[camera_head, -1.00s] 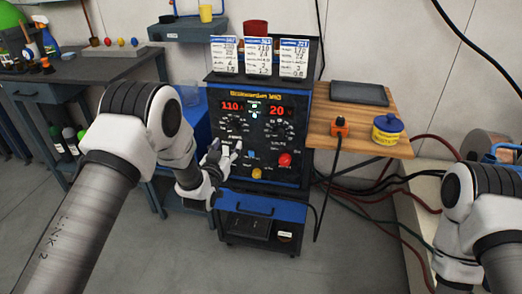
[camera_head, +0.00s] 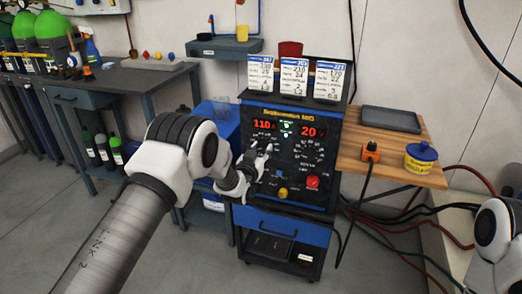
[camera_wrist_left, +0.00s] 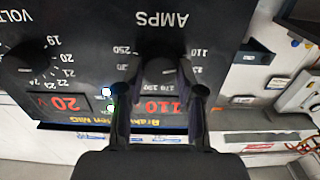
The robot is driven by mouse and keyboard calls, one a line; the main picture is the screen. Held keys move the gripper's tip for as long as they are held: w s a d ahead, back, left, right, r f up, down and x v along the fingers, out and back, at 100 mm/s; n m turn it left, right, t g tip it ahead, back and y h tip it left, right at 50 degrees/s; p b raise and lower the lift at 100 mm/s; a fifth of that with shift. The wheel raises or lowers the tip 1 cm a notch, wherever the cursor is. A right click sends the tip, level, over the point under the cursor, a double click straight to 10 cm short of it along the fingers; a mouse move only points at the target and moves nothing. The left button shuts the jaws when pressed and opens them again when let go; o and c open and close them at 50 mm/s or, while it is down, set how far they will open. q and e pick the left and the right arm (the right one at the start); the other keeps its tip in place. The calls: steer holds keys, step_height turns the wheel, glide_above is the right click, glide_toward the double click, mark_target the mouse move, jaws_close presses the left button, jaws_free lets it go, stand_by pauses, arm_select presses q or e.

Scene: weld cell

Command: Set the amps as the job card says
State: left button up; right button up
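The dark welder panel (camera_head: 290,180) faces me; its left red display (camera_head: 264,126) reads 110 and its right display (camera_head: 312,132) reads 20. In the left wrist view the panel is upside down. The AMPS knob (camera_wrist_left: 160,70) is dark there, with my left gripper's (camera_wrist_left: 160,74) fingers on either side of it. I cannot tell whether they press on it. In the head view my left gripper (camera_head: 264,150) is at the knob, below the 110 display, and hides it. Three job cards (camera_head: 297,77) stand on the welder; their small print is only partly readable. My right gripper is out of view.
The panel also has a red button (camera_head: 313,182) and a yellow knob (camera_head: 282,193). A wooden side shelf (camera_head: 388,155) at right holds a grey tray (camera_head: 391,120), an orange object (camera_head: 371,152) and a yellow-blue tin (camera_head: 420,157). Cables run on the floor at right.

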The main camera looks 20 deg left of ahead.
arm_select(q)
steer(key=shift+m, duration=0.4)
steer(key=m+b, duration=0.1)
steer(key=m, duration=0.1)
steer(key=shift+m, duration=0.4)
steer(key=m, duration=0.4)
steer(key=shift+d+b, duration=0.1)
steer(key=shift+b, duration=0.3)
steer(key=m, duration=0.5)
steer(key=shift+f+b, duration=0.1)
steer(key=shift+b, duration=0.3)
steer(key=m, duration=0.3)
steer(key=shift+m+b, duration=0.3)
steer(key=m, duration=0.4)
steer(key=m+b, duration=0.1)
steer(key=m, duration=0.2)
steer(key=shift+f, duration=0.25)
steer(key=m, duration=0.6)
steer(key=shift+b, duration=0.4)
steer(key=shift+m, duration=0.4)
